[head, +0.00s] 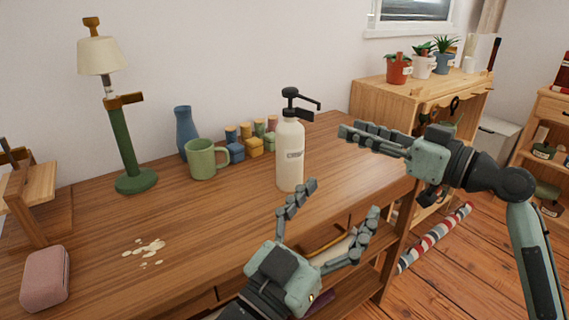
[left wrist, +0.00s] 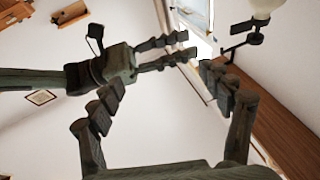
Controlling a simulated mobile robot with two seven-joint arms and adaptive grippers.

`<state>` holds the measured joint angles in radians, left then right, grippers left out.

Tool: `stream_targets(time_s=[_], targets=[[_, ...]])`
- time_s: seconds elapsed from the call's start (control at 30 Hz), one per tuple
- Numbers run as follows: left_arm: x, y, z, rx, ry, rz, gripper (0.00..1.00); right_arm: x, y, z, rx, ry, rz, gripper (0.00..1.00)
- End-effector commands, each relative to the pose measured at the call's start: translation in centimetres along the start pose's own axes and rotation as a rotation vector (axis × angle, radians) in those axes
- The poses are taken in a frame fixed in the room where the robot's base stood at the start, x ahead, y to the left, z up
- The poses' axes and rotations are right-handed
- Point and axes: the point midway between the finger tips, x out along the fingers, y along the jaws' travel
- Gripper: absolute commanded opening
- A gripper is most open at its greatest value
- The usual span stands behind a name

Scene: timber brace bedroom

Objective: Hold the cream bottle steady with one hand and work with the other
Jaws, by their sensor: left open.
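The cream bottle (head: 290,158) stands upright on the wooden desk (head: 205,225), with a black pump head (head: 292,98) whose spout points right. In the left wrist view the pump (left wrist: 245,35) and part of the bottle (left wrist: 262,8) show at the top right. My left gripper (head: 340,199) is open and empty, in front of and below the bottle, its left finger near the bottle's base in the picture. My right gripper (head: 350,128) is right of the bottle, apart from it, fingers pointing left. Its fingers lie nearly in line with the view, so its opening is unclear.
A green mug (head: 207,160), blue vase (head: 186,130), several small jars (head: 255,143) and a lamp (head: 120,140) stand behind and left. Pale spots (head: 145,247) and a pink case (head: 45,278) lie at left. A shelf with plants (head: 397,68) stands beyond the desk.

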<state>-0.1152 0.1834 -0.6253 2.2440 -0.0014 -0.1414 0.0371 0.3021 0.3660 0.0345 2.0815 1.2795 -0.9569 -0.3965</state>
Motion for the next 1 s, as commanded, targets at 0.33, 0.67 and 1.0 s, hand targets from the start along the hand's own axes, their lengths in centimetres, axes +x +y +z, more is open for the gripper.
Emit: stream_targets(time_s=[0.33,0.67,1.0], targets=[[6.7,-12.9,6.2,0.053,-0.301,-0.402,0.78,0.0,0.0,0.0,0.000,0.000,0.000,0.34],[8.1,-17.0,6.9,0.044,-0.334,-0.532,0.78,0.0,0.0,0.0,0.000,0.000,0.000,0.34],[12.2,-19.4,8.4,0.045,-0.334,-0.529,0.78,0.0,0.0,0.0,0.000,0.000,0.000,0.34]])
